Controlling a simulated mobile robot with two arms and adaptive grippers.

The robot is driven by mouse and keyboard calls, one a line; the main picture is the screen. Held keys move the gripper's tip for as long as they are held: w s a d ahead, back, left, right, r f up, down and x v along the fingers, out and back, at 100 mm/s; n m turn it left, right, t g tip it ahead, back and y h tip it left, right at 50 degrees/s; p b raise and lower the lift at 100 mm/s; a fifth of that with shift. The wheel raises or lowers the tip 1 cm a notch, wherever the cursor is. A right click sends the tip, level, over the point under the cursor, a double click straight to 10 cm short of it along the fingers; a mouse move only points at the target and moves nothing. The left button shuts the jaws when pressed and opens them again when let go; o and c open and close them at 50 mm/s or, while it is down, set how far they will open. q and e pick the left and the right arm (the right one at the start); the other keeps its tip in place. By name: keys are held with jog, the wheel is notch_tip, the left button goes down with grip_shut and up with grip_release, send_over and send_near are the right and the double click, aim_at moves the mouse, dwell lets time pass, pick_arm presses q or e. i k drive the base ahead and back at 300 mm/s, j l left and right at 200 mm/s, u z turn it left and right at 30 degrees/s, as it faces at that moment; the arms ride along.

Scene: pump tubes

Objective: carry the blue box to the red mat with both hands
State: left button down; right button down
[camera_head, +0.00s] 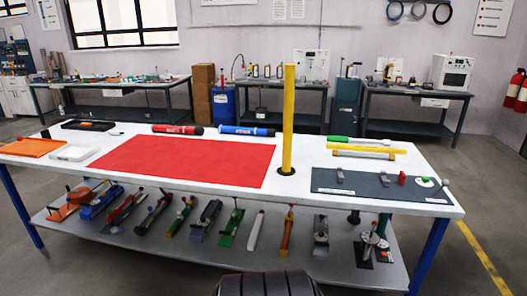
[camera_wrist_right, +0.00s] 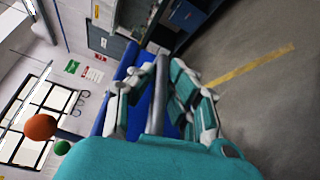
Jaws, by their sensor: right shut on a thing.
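The red mat (camera_head: 188,160) lies flat and bare on the white table in the head view. In the right wrist view my right gripper (camera_wrist_right: 160,72) has its teal and grey fingers shut on a grey upright edge, with blue surfaces of what looks like the blue box (camera_wrist_right: 119,85) around it. Most of the box is hidden by the fingers and the teal palm. The box does not show in the head view. Neither gripper shows in the head view.
A yellow post (camera_head: 288,125) stands just right of the mat. Red and blue tubes (camera_head: 247,131) lie behind the mat. A dark grey mat (camera_head: 375,187) with small parts covers the right end. The lower shelf (camera_head: 150,236) holds several tools.

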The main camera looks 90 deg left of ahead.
aim_at(183, 156)
jog(key=j+u, duration=0.1)
jog(key=u, duration=2.4)
jog(key=i+j, duration=0.1)
jog(key=j, duration=0.3)
jog(key=i+j, duration=0.15)
jog(key=j, duration=0.25)
jog(key=i+j, duration=0.1)
jog(key=j, duration=0.3)
jog(key=i+j+u, duration=0.1)
jog(key=j, duration=0.3)
jog(key=i+j, duration=0.9)
jog(key=i, duration=0.25)
jog(key=i+j, duration=0.2)
jog(key=i, duration=0.3)
